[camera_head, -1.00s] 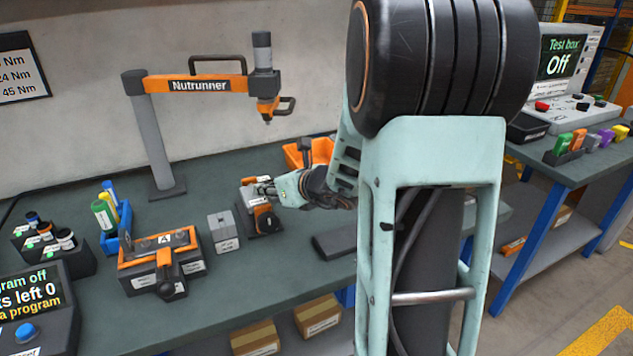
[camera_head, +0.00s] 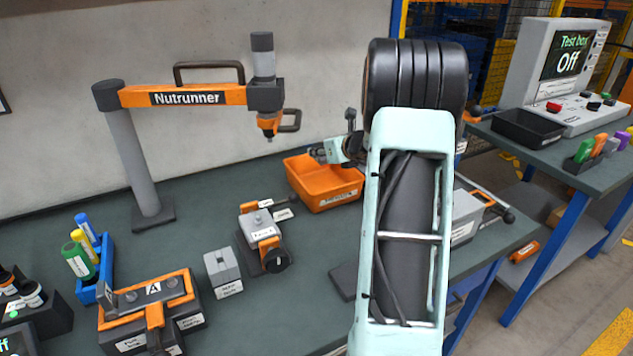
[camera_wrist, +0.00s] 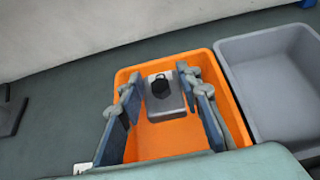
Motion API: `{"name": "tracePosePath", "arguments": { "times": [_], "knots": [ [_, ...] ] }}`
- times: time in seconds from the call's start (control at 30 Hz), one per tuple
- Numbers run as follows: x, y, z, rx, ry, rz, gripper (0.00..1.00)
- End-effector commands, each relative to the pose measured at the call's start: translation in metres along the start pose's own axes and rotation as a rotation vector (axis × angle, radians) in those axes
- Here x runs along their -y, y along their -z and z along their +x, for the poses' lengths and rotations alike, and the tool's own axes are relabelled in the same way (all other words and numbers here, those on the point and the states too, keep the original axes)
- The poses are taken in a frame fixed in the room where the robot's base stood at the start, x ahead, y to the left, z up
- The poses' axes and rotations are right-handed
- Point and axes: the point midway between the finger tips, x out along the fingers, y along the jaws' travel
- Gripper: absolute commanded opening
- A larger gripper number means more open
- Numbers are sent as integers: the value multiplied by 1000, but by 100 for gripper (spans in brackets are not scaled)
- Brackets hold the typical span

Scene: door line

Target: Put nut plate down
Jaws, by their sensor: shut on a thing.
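The nut plate (camera_wrist: 163,101) appears in the wrist view as a small grey block with a black knob on top. It sits between the two fingers of my gripper (camera_wrist: 164,84), which is shut on it. An orange bin (camera_wrist: 168,138) lies around and beneath the plate in that view. I cannot tell whether the plate touches the bin. In the head view my gripper (camera_head: 322,153) is at the back rim of the orange bin (camera_head: 325,190), partly behind my arm. The plate cannot be made out there.
A grey bin (camera_wrist: 268,85) stands right beside the orange one. A fixture (camera_head: 262,235) and a small grey block (camera_head: 222,270) stand left on the bench. The orange nutrunner arm (camera_head: 185,96) reaches over the bench behind. The bench between nutrunner post and fixture is clear.

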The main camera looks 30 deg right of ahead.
Motion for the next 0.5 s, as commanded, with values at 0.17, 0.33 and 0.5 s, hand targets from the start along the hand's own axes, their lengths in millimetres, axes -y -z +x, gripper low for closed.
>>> {"name": "tracePosePath", "arguments": {
  "times": [0.17,0.33,0.5],
  "knots": [
    [0,30,16,-2,-1,3,0],
    [0,50,28,0,-1,1,0],
    [-1,60,33,1,-1,0,0]
  ]
}}
